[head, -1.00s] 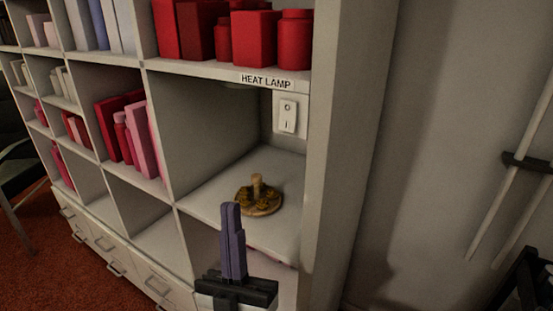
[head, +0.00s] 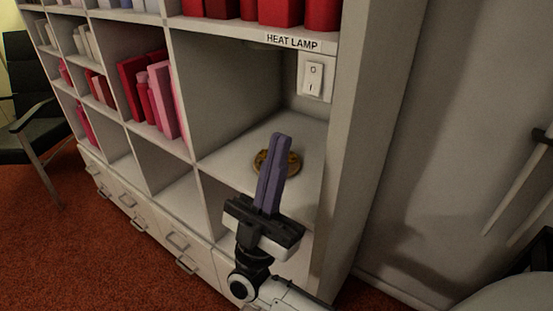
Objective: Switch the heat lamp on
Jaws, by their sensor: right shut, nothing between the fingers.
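The heat lamp switch (head: 313,78) is a white rocker plate on the right inner wall of a shelf compartment, marked with a circle above and a line below. A "HEAT LAMP" label (head: 292,42) sits on the shelf edge above it. My right gripper (head: 281,137) has its purple fingers shut with nothing between them. It points up in front of the compartment, below and left of the switch and apart from it in the picture. A round brown-and-gold turntable (head: 292,163) stands on the compartment floor, partly hidden behind the fingers. My left gripper is not in view.
The white shelf unit (head: 345,150) holds red containers (head: 281,12) above and red and pink books (head: 150,95) to the left. Drawers (head: 180,245) run below. A dark chair (head: 25,125) stands at the far left.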

